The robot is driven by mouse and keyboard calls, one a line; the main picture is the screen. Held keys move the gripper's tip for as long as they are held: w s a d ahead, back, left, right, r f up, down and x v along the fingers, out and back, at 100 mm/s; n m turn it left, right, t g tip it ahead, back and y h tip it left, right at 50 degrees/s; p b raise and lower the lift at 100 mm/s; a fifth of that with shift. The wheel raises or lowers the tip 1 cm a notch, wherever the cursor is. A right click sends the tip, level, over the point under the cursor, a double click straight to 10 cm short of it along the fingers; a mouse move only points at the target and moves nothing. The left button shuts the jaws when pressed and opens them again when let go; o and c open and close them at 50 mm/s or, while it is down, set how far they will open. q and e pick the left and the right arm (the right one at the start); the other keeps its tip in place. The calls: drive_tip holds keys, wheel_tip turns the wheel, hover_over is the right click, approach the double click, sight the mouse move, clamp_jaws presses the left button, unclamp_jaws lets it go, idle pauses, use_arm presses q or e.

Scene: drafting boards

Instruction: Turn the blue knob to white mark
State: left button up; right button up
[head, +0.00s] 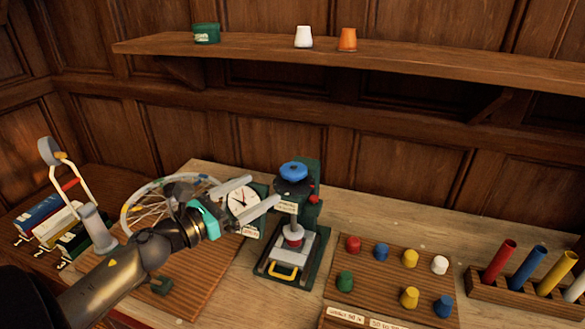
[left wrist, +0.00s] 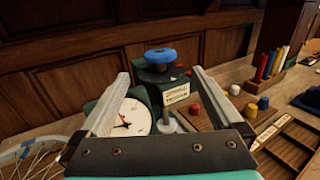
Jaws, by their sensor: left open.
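The blue knob (head: 293,170) sits on top of a dark green press-like device (head: 309,222) on the bench. It also shows in the left wrist view (left wrist: 160,56), beyond and slightly above the fingertips. My left gripper (head: 265,188) is open, with its fingers pointing at the device. The fingertips are just to the left of and below the knob, and nothing is between them. In the left wrist view my gripper (left wrist: 160,73) has one finger on each side of the knob's line of sight. I cannot make out a white mark. My right gripper is not in view.
A dial gauge (head: 242,199) stands beside the device, behind my left fingers. A wire wheel (head: 150,206) is at the left. A peg board (head: 385,277) with coloured knobs and a rack of coloured tubes (head: 513,287) lie to the right. A shelf (head: 420,54) runs above.

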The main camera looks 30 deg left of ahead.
sight(284, 176)
use_arm(q)
drive_tip(key=p+x, duration=0.1)
drive_tip(key=x, duration=0.8)
drive_tip(key=shift+w+p, duration=0.25)
drive_tip(key=shift+p, duration=0.1)
drive_tip(key=shift+w+d, duration=0.15)
drive_tip(key=shift+w, duration=0.5)
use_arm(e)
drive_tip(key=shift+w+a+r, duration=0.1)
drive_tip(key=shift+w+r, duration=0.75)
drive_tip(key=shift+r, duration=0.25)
use_arm(q)
drive_tip(key=shift+c, duration=0.2)
drive_tip(key=c, duration=1.2)
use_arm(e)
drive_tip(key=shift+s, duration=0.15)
